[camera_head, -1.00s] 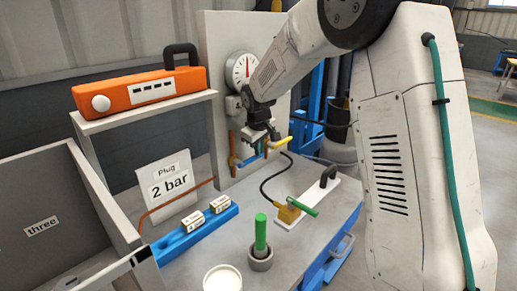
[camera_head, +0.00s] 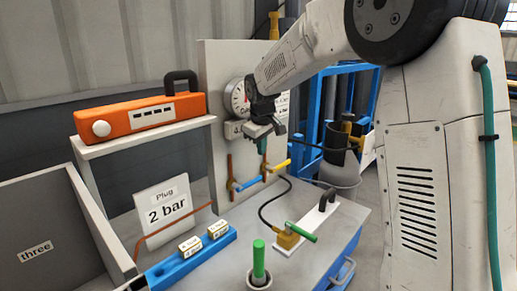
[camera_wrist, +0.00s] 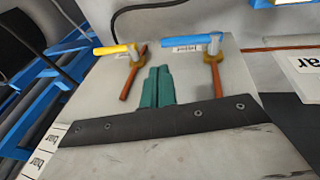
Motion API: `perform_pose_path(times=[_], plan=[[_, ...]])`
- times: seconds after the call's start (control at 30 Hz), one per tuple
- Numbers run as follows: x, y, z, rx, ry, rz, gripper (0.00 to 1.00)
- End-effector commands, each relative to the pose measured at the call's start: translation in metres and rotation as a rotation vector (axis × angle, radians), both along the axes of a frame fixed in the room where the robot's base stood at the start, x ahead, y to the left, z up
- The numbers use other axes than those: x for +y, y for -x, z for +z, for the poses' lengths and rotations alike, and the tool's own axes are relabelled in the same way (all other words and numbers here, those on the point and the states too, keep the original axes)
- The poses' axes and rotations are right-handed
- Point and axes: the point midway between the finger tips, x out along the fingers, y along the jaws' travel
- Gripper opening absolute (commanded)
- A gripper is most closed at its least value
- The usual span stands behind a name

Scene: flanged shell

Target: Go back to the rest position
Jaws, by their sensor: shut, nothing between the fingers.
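My gripper (camera_head: 262,147) is in front of the upright grey panel (camera_head: 215,165), above the two valve handles and below the round gauge (camera_head: 238,97). In the wrist view its teal fingers (camera_wrist: 157,88) are together with nothing between them. The blue handle (camera_head: 250,183) and the yellow handle (camera_head: 278,165) sit on copper pipes on the panel. They also show in the wrist view, yellow (camera_wrist: 110,49) at left and blue (camera_wrist: 190,40) at right. The gripper appears apart from both handles. My arm partly hides the gauge.
On the bench stand a green peg in a grey cup (camera_head: 259,280), a blue block with labelled pieces (camera_head: 190,260), a "2 bar" sign (camera_head: 164,212) and a white plate with a green-handled clamp (camera_head: 310,226). An orange case (camera_head: 140,116) sits on a shelf. A grey bin (camera_head: 35,225) stands left.

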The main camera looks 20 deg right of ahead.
Motion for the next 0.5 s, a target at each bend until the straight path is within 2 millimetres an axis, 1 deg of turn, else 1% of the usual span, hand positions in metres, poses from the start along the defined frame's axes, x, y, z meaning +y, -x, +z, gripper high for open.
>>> perform_pose_path(times=[0.2,0.27,0.37,0.4,0.47,0.5], plan=[[0.000,0.000,0.000,0.001,-0.003,-0.011,0.00],[0.000,0.005,-0.003,0.018,-0.012,-0.041,0.00],[0.002,0.027,-0.021,0.086,-0.028,-0.092,0.00],[0.003,0.043,-0.024,0.114,-0.037,-0.119,0.00],[0.005,0.070,-0.023,0.149,-0.050,-0.162,0.00],[0.006,0.088,-0.021,0.168,-0.059,-0.188,0.00]])
